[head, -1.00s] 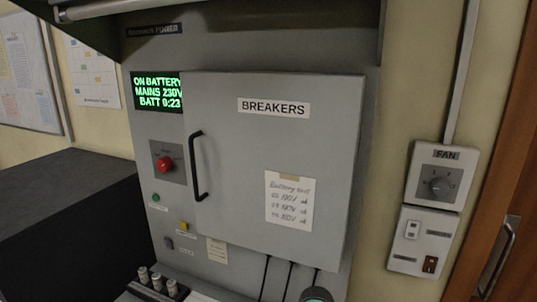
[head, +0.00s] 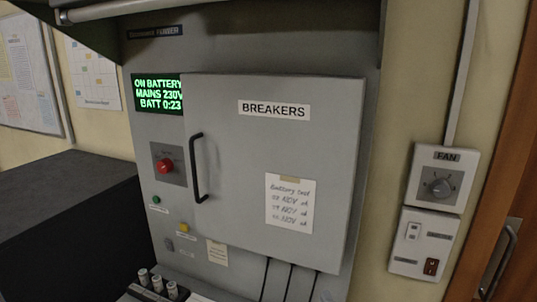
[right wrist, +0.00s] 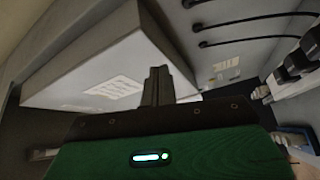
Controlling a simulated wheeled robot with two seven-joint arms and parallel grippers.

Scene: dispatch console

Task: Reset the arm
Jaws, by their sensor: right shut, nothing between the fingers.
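My right gripper (right wrist: 157,84) shows in the right wrist view, its dark fingers shut together with nothing between them. It points toward the underside of the grey breaker cabinet (right wrist: 75,55) and appears apart from it. The left gripper is in neither view. The breaker cabinet (head: 245,165) has its door shut, with a black handle (head: 198,168) at its left side and a paper note (head: 290,203).
A red knob (head: 165,166) and a lit green display (head: 158,92) are left of the cabinet. Dark cables (head: 290,280) run below it. A fan dial (head: 438,187) and a switch plate (head: 420,243) are on the right wall. A dark surface (head: 60,190) lies at left.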

